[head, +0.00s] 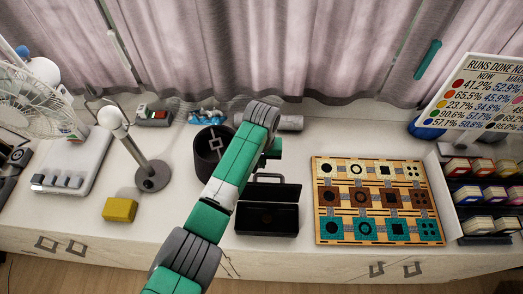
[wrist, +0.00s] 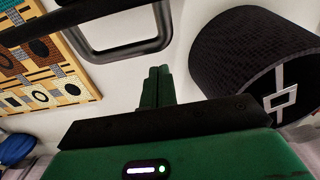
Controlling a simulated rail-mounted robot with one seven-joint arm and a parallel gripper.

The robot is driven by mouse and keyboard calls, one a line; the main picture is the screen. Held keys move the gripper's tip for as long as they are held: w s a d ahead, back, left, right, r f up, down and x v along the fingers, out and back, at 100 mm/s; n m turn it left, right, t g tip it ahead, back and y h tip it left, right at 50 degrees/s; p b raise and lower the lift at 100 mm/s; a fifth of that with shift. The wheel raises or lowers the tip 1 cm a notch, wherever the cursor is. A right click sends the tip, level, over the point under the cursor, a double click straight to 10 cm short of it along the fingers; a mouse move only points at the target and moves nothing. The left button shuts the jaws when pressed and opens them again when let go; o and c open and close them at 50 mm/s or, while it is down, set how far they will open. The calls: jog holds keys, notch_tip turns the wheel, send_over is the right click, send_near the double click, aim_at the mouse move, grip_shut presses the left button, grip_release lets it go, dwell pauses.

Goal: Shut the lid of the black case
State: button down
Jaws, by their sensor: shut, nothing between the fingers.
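The black case (head: 267,220) stands open on the counter, right of my arm in the head view. Its lid (head: 278,192) is raised at the back, with a handle loop (head: 270,176) above it. In the wrist view the handle (wrist: 121,48) shows at upper left, beside my fingers. My gripper (head: 274,149) is just behind the raised lid in the head view, partly hidden by my wrist. In the wrist view my gripper (wrist: 159,72) has its green fingers together with nothing between them. The fingers look apart from the handle.
A black round bin (head: 207,150) stands close left of my gripper and fills the right of the wrist view (wrist: 250,50). A patterned board (head: 379,201) lies right of the case. A grey cylinder (head: 290,122) lies behind. A lamp (head: 150,175) and yellow block (head: 119,209) stand left.

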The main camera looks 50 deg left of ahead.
aim_at(268, 186)
jog(key=shift+s+d+r, duration=0.35)
jog(key=shift+s+d, duration=0.3)
jog(key=shift+d, duration=0.1)
jog(key=shift+r+p, duration=0.1)
jog(key=shift+p, duration=0.3)
jog(key=shift+s+d+r+t+y+p, duration=0.2)
jog(key=shift+d+r+t+y+p, duration=0.1)
jog(key=shift+p, duration=0.45)
